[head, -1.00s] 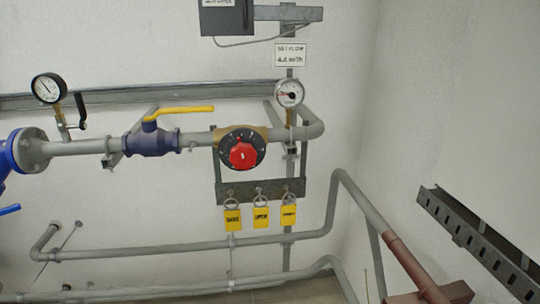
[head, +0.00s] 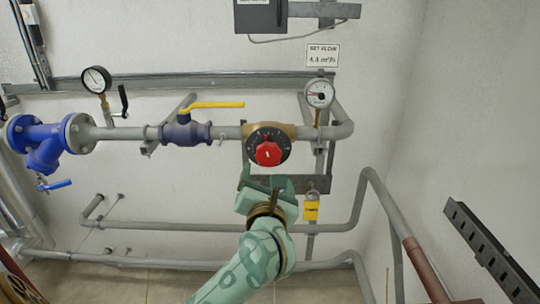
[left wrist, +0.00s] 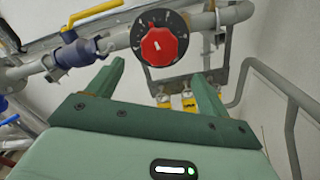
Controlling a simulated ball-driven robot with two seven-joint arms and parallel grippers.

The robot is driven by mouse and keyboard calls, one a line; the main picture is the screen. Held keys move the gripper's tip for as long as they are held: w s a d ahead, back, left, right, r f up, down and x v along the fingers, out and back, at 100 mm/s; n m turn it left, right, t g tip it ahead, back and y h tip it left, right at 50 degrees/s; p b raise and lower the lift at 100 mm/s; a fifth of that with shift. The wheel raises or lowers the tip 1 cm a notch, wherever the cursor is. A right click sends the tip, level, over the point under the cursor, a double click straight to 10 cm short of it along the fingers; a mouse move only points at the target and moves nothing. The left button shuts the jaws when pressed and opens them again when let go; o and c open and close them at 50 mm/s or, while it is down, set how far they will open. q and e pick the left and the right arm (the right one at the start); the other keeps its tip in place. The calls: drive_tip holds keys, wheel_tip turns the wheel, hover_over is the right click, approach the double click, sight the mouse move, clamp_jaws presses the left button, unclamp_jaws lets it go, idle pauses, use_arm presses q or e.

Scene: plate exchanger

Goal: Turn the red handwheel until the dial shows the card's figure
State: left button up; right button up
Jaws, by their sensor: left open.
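The red handwheel (head: 268,153) sits on a black round scale on a brass valve body in the pipe. It also shows in the left wrist view (left wrist: 160,46), with a white mark on it. The dial (head: 320,93) is a white round gauge with a red needle, to the right of the wheel. The card (head: 322,55) above it reads "SET FLOW" and about 4.4 m³/h, partly blurred. My left gripper (head: 265,182) is open and empty, just below the wheel; its fingers (left wrist: 158,86) point up towards the wheel, apart from it. My right gripper is not seen.
A yellow-handled blue valve (head: 187,132) and another gauge (head: 97,80) are to the left. A bent pipe (head: 374,190) runs at right.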

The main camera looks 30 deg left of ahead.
sight(267, 159)
use_arm(q)
drive_tip(key=x, duration=1)
drive_tip(key=shift+a, duration=0.2)
drive_tip(key=c, duration=1)
